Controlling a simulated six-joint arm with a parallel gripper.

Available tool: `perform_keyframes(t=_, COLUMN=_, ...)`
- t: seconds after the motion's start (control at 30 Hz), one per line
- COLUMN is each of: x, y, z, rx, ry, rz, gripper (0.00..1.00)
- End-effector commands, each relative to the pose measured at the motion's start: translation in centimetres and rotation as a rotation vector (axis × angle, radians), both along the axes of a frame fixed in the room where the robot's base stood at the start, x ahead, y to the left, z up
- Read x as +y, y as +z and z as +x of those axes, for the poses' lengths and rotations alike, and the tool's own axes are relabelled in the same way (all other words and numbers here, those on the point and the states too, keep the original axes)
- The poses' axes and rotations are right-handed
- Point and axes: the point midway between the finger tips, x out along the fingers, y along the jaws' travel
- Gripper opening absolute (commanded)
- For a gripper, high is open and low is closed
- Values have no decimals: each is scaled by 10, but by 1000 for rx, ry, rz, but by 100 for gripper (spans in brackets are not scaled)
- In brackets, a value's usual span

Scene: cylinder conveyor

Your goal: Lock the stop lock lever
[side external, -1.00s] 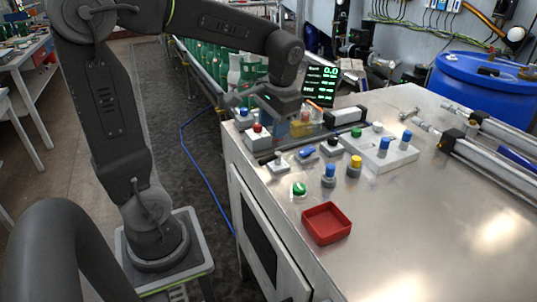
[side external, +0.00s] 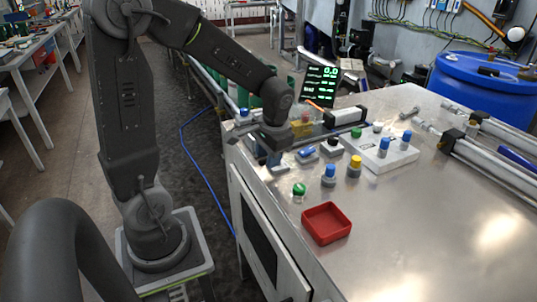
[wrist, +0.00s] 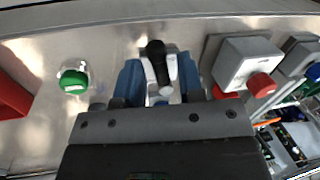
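The lever (wrist: 157,62), with a black knob on a white and metal mount, stands between my gripper's blue fingers in the wrist view. My gripper (wrist: 160,78) is open, with one finger on each side of the lever. Small gaps show between the fingers and the lever, and I see no clear grip. In the side external view my gripper (side external: 274,160) is low at the table's left edge. It hides most of the lever there, and only part of the pale mount (side external: 279,170) shows.
A green button (side external: 299,189) and a red tray (side external: 326,236) are nearer the camera. A blue switch (side external: 306,153) and blue and yellow knobs (side external: 354,164) sit to the right. A grey box with a red button (wrist: 245,66) is close beside my right finger in the wrist view.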

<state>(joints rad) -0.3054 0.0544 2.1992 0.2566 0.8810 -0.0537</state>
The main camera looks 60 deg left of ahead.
Motion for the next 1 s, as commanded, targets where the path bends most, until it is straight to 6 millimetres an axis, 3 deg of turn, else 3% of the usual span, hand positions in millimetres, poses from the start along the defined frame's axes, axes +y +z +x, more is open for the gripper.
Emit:
perform_keyframes(t=0.37, x=0, y=0, z=0, rx=0, ry=0, rz=0, gripper=0)
perform_keyframes(t=1.0, x=7, y=0, z=-2, rx=2, ry=-214, rz=-2, gripper=0)
